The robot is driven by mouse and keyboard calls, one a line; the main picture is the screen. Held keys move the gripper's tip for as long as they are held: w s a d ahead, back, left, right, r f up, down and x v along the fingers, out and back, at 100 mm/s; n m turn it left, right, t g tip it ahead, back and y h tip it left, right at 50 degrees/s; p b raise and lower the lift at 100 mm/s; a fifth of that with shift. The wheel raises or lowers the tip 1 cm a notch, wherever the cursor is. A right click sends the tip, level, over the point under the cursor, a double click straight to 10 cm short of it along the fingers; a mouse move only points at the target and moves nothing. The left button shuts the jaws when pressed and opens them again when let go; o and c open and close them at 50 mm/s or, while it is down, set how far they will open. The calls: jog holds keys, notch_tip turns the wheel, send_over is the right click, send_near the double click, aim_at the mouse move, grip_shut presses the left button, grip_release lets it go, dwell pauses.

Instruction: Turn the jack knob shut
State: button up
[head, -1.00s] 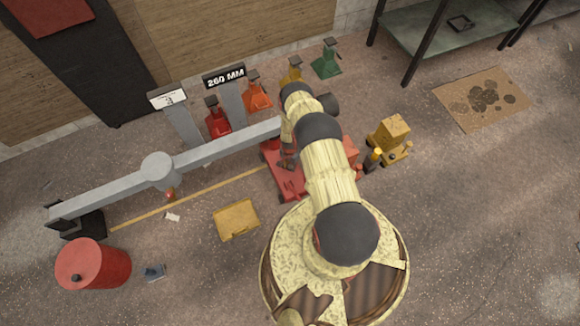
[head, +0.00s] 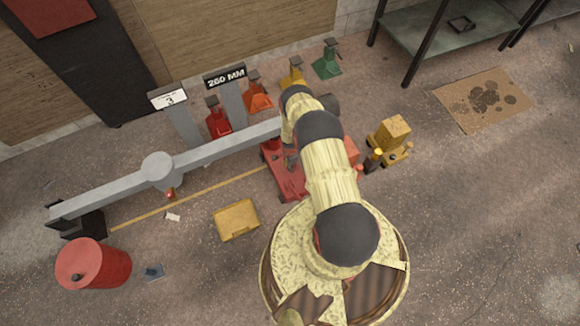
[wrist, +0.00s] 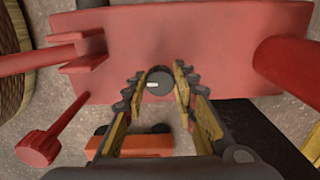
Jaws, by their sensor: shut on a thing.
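The red jack (head: 289,184) stands on the floor under the right end of the grey beam, partly hidden by my arm. In the wrist view its red body (wrist: 217,60) fills the upper part. The jack knob (wrist: 158,86) is a small dark round knob with a white mark on its left side. My gripper (wrist: 159,78) is shut on the knob, one finger on each side of it. In the head view my arm hides the knob and most of the gripper.
A red drum (head: 93,264) and a yellow box (head: 236,219) are on the floor to the left. A yellow cart-like thing (head: 390,139) stands right of my arm. Signposts, including a "260 MM" sign (head: 225,77), and several coloured jacks line the back. The right floor is mostly clear.

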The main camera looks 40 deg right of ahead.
jog(key=o, duration=1.2)
jog(key=shift+c, duration=0.2)
jog(key=shift+r, duration=0.1)
notch_tip(320, 180, up, 12)
dwell(0.6)
